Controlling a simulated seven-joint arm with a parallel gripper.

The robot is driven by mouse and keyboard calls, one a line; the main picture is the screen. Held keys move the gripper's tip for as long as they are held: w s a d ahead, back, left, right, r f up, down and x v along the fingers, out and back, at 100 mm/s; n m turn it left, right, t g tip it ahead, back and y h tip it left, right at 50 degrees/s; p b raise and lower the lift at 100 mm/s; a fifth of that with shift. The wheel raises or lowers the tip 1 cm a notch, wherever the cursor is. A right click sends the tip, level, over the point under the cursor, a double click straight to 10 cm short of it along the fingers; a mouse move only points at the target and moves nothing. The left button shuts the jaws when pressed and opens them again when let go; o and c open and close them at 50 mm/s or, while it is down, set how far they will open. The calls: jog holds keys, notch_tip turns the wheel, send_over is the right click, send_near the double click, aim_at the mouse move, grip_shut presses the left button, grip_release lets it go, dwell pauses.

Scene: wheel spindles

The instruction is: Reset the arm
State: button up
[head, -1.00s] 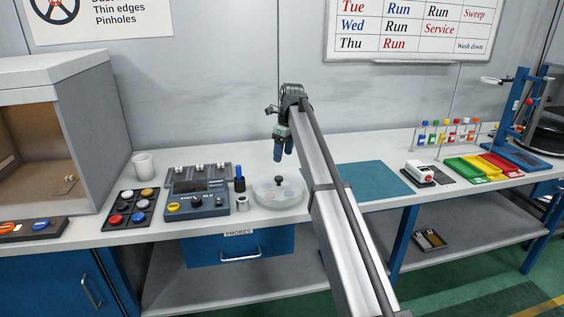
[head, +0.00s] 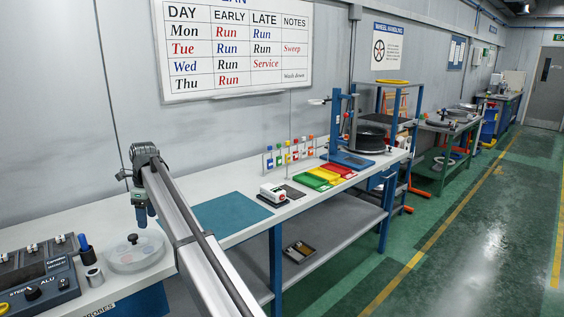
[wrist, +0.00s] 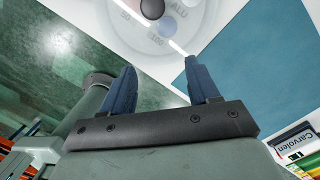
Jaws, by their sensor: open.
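My gripper (head: 146,214) hangs above the white bench (head: 225,195) with its blue fingers pointing down, between the round clear-lidded dish and the teal mat. In the wrist view the two blue fingers (wrist: 165,90) stand apart with nothing between them. The dish (wrist: 150,30) with its dark knob shows beyond the fingers there, and part of the teal mat (wrist: 245,80) lies to the right. My arm hides part of the bench in the head view.
The dish (head: 135,255) and an instrument box (head: 40,275) stand at left. The teal mat (head: 232,218) is bare. A green floor aisle (head: 470,220) is clear.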

jog(key=s+d+f+n+g+h, duration=0.1)
jog(key=s+d+f+n, duration=0.15)
jog(key=d+f, duration=1.55)
jog(key=s+d+f+n+g+h, duration=0.1)
jog(key=s+d+f+n, duration=0.3)
jog(key=d+f, duration=0.9)
jog(key=s+d+f+n+g, duration=0.15)
jog(key=s+d+f, duration=0.45)
jog(key=d+f, duration=0.75)
jog(key=s+d+f+n+g, duration=0.1)
jog(key=s+d+f+n, duration=0.1)
jog(key=s+d+f, duration=0.45)
jog(key=s+d+f+n, duration=0.2)
jog(key=s+d+f, duration=0.2)
jog(key=s+f, duration=0.4)
jog(key=s+d+f+n, duration=0.1)
jog(key=s+d, duration=0.1)
jog(key=s, duration=0.5)
jog(key=s+d+f+n+g, duration=0.1)
jog(key=s+d+n, duration=0.1)
jog(key=s, duration=0.6)
jog(key=s+d+f+n+g, duration=0.1)
jog(key=s+d+f+n, duration=0.1)
jog(key=s+d, duration=0.2)
jog(key=s, duration=0.3)
jog(key=shift+s+y, duration=0.3)
jog(key=shift+s, duration=0.05)
jog(key=shift+d, duration=0.1)
